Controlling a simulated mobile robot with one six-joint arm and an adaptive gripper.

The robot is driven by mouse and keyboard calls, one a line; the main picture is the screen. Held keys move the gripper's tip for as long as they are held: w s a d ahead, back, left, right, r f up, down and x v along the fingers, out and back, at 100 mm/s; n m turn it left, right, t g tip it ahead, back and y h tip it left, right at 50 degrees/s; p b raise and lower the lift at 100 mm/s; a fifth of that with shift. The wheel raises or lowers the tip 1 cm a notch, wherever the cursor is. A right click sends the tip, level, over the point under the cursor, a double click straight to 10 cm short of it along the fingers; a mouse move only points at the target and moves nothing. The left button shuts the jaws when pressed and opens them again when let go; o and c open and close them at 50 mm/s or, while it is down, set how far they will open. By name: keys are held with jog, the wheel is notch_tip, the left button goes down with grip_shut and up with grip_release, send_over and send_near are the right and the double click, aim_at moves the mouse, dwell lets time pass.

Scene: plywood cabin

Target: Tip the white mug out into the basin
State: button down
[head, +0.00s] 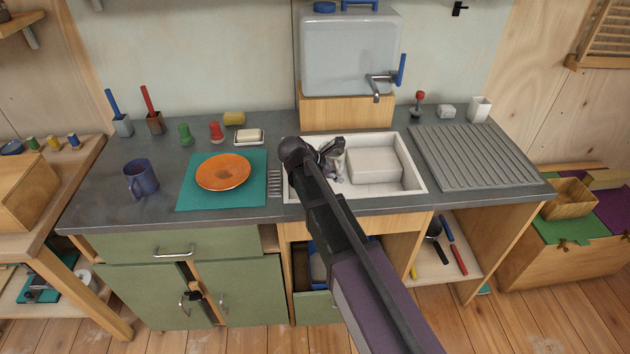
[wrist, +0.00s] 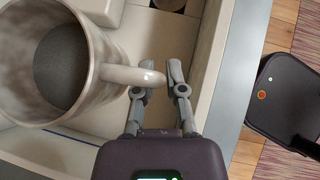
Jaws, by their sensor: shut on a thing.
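The white mug (wrist: 100,55) looks greyish and fills the left of the wrist view, with its open mouth facing the camera. Its inside is grey at the bottom; I cannot tell whether anything is in it. My gripper (wrist: 164,80) is shut on the mug at its handle. In the head view my gripper (head: 332,150) is over the left part of the white basin (head: 418,178), and my arm hides most of the mug there. The basin's pale wall (wrist: 208,55) runs close to the right of my fingers. I cannot tell the mug's exact tilt.
A white block-like tub (head: 374,164) fills the basin's right part. A tap (head: 380,82) hangs from the water tank behind. The ribbed drainer (head: 475,158) is clear. An orange plate (head: 223,172) and a blue mug (head: 141,180) stand to the left.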

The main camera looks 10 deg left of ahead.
jog(key=a+f, duration=0.1)
jog(key=a, duration=0.5)
jog(key=shift+w+a+b, duration=0.15)
jog(key=shift+a+b, duration=0.2)
jog(key=shift+b, duration=0.05)
jog(key=shift+r+p, duration=0.2)
jog(key=shift+p, duration=0.4)
notch_tip(320, 180, up, 8)
jog(key=m+g+y+p, duration=0.2)
jog(key=g+y, duration=0.4)
jog(key=y, duration=1.3)
jog(key=shift+w+d+r+g+y+p, duration=0.15)
jog(key=shift+d+g+y+p, duration=0.25)
jog(key=shift+p, duration=0.05)
jog(key=shift+r, duration=0.1)
dwell(0.3)
